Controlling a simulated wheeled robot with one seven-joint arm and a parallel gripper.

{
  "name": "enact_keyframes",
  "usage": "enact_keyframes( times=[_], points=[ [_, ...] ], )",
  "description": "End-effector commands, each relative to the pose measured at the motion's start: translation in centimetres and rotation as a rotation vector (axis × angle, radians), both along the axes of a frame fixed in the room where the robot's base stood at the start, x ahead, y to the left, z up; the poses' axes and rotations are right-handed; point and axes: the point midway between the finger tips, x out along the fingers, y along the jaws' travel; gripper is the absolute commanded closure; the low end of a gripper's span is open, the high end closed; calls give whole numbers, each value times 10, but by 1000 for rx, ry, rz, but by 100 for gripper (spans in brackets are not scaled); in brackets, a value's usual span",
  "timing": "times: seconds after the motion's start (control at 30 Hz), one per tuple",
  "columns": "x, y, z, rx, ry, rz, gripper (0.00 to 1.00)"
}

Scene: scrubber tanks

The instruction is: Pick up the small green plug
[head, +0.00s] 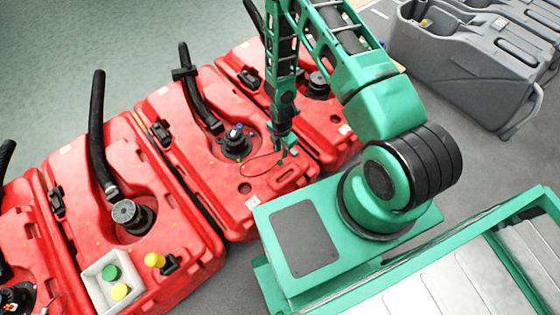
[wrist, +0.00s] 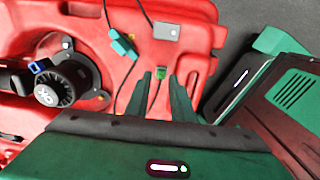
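The small green plug (wrist: 162,72) is at the end of a thin dark cable on the red tank, just beyond my fingertips in the wrist view. My gripper (wrist: 161,79) is open, its two fingers apart on either side of the plug's line. I cannot tell whether the plug is between the tips or below them.
A teal connector (wrist: 123,45) on a cable and a grey box (wrist: 167,31) are close by. A black cap (wrist: 55,88) stands to the left. A white tray (head: 94,289) with green and yellow knobs sits on another red tank. Grey tanks (head: 460,65) stand at right.

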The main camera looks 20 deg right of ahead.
Motion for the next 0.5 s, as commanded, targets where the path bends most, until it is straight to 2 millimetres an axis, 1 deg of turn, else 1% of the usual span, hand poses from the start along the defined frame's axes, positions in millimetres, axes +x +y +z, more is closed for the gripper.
enact_keyframes(
  times=[0.3, 0.4, 0.5],
  points=[
    [-5, 3, -39, 0, 2, -1, 78],
    [-5, 3, -46, 0, 1, 0, 78],
    [-5, 3, -49, 0, 1, 0, 78]
  ],
)
